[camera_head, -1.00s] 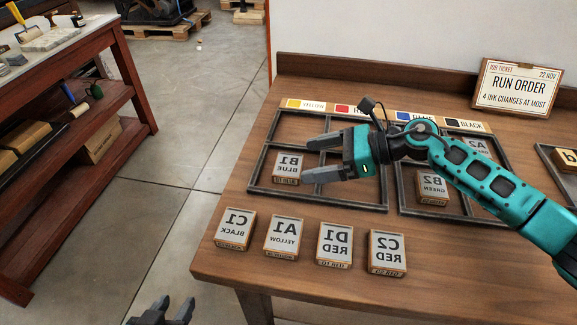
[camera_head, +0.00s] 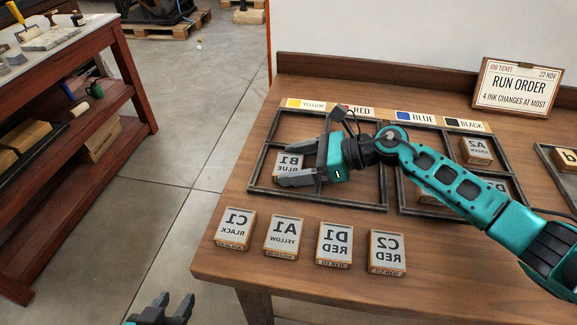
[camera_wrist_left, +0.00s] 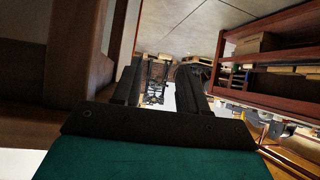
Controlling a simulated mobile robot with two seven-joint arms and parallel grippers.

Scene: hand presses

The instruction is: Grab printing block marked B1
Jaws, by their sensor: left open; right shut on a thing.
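Printing block B1 (camera_head: 288,164), marked blue with mirrored lettering, is in the left tray (camera_head: 258,165), in its lower left compartment. My right gripper (camera_head: 298,166) reaches in from the right and is shut on B1; its near finger passes in front of the block's lower side. Part of the block is hidden by the fingers. My left gripper (camera_head: 178,306) is open and empty, low in the head view, off the table's left front edge. Its two fingers also show apart in the left wrist view (camera_wrist_left: 163,85), with nothing between them.
Blocks C1 (camera_head: 234,228), A1 (camera_head: 282,237), D1 (camera_head: 334,245) and C2 (camera_head: 387,251) stand along the table's front. A second tray with A2 (camera_head: 476,150) is partly under my right arm. The job ticket (camera_head: 517,87) stands behind. A red shelf bench (camera_head: 75,110) is left.

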